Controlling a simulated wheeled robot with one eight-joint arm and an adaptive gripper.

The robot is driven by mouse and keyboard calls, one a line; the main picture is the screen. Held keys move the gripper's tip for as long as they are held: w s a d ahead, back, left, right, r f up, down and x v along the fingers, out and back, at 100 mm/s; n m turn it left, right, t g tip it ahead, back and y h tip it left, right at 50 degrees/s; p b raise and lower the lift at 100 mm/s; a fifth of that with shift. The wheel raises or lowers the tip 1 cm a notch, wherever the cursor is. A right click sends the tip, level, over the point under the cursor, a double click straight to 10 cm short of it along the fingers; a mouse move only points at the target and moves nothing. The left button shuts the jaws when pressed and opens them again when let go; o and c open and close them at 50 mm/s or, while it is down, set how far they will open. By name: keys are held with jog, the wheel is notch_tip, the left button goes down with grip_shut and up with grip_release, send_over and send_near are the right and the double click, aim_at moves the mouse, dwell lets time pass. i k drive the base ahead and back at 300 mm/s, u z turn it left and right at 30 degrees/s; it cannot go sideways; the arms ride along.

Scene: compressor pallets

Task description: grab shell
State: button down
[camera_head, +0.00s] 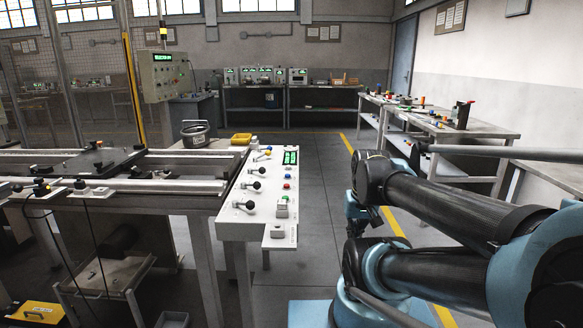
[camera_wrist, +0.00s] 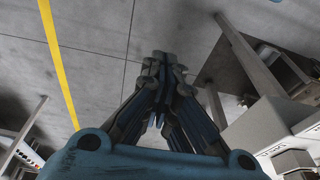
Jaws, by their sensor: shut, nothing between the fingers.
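I cannot make out for certain which thing is the shell. A round, grey, open-topped vessel (camera_head: 195,134) stands at the far end of the conveyor bench in the head view; it could be the shell, but I cannot tell. My gripper (camera_wrist: 161,62) is shut and empty in the wrist view, its dark fingers drawn together over bare floor. No shell shows near the fingers there. In the head view my folded arm fills the right side, well apart from the vessel, and my fingertips cannot be made out clearly.
A white control panel (camera_head: 237,208) with black knobs edges the conveyor bench. A dark plate (camera_head: 104,160) lies across the rails (camera_head: 150,186). A yellow tray (camera_head: 241,139) sits near the vessel. Worktables (camera_head: 440,128) stand along the right wall. The middle aisle floor (camera_head: 315,190) is clear.

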aim_at(198, 136)
jog(key=k, duration=0.5)
jog(key=z, duration=0.4)
jog(key=i, duration=1.1)
jog(key=z, duration=0.25)
jog(key=i, duration=2.3)
jog(key=u, duration=1)
jog(key=i, duration=0.9)
jog(key=u, duration=1)
jog(key=i, duration=0.6)
jog(key=u, duration=0.25)
